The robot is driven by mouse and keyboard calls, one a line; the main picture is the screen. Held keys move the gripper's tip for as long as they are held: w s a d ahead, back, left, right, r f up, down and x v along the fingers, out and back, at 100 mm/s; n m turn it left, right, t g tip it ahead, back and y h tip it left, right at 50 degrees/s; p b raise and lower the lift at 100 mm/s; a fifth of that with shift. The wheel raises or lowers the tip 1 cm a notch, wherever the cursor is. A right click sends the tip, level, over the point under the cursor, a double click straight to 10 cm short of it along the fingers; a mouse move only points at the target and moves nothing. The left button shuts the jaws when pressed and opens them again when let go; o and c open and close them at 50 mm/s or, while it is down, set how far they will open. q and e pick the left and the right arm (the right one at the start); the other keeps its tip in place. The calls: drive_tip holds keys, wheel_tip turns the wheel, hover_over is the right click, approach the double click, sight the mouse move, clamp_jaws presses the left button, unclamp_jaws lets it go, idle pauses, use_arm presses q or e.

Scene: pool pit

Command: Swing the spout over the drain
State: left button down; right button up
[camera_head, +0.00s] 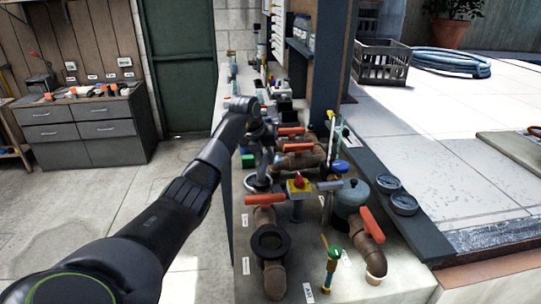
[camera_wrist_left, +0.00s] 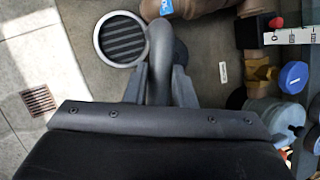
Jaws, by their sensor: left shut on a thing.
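The grey spout (camera_wrist_left: 160,50) is a curved pipe in the left wrist view. My left gripper (camera_wrist_left: 158,88) is shut on it, with a finger on each side. In the head view my left gripper (camera_head: 264,128) is over the bench, and the spout is hard to make out behind it. The drain (camera_wrist_left: 122,40) is a round, light-rimmed grate with dark slats. In the left wrist view it lies just left of the spout, whose edge meets its rim in the picture. The drain's rim (camera_head: 257,184) also shows in the head view. My right gripper is not in view.
Brown pipes with an orange-handled valve (camera_head: 292,131) stand right of the gripper. A red knob on a yellow plate (camera_head: 299,184) and a grey-blue cylinder (camera_head: 347,199) are nearer. A square floor grate (camera_wrist_left: 38,100) lies below the bench. The floor left of the bench is clear.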

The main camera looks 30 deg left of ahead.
use_arm(q)
drive_tip(key=shift+s+a+r+n+y, duration=0.1)
drive_tip(key=shift+s+a+n+y, duration=0.35)
drive_tip(key=shift+n, duration=0.55)
drive_tip(key=shift+s+a+n+y, duration=0.25)
drive_tip(key=shift+a+n+y, duration=0.3)
drive_tip(key=shift+n, duration=0.45)
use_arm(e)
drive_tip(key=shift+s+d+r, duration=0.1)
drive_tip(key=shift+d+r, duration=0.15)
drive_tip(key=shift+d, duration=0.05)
use_arm(q)
drive_tip(key=shift+a, duration=0.1)
drive_tip(key=c, duration=1.2)
unclamp_jaws()
